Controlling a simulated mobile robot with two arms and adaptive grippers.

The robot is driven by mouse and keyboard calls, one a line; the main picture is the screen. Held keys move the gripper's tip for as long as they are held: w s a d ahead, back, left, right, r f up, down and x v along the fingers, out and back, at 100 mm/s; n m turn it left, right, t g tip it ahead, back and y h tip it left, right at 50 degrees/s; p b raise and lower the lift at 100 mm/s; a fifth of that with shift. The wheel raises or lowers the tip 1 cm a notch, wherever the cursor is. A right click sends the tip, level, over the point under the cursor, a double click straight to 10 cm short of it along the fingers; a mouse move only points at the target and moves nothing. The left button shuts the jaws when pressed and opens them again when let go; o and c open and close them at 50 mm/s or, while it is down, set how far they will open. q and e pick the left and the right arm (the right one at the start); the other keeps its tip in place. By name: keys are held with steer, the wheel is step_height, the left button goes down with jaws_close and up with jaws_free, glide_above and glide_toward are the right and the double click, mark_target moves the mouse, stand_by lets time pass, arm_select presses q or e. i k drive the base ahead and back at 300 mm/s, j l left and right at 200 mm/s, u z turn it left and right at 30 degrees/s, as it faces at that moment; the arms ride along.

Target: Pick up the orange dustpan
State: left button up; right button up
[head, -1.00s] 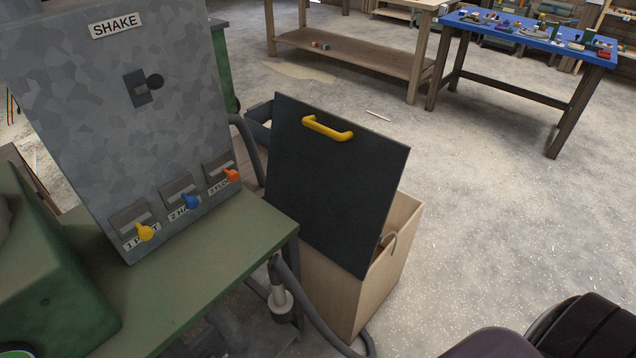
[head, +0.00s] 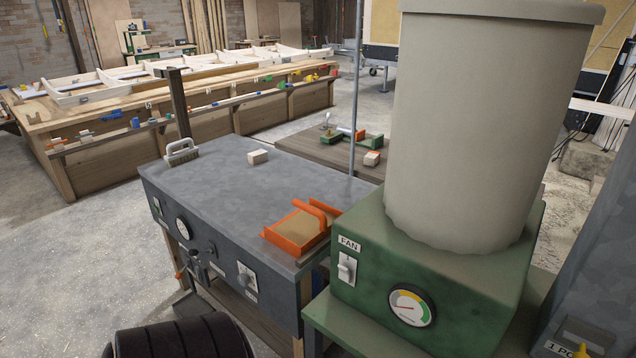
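The orange dustpan (head: 283,243) lies on the front right corner of a grey metal-topped bench (head: 225,190). It has low orange walls and a raised orange handle at its right side. A tan layer, which looks like sawdust, covers its floor. Nothing is holding it. Neither of my grippers shows in the head view.
A green fan machine (head: 460,275) with a tall pale drum (head: 480,120) stands right of the dustpan. A brush (head: 182,152) and a small pale block (head: 258,157) are on the bench. A long wooden workbench (head: 110,165) stands behind. Floor (head: 60,260) at left is clear.

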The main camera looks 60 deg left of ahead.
mark_target(298, 232)
steer(key=u, duration=1.9)
steer(key=z, duration=3.1)
steer(key=u, duration=3.1)
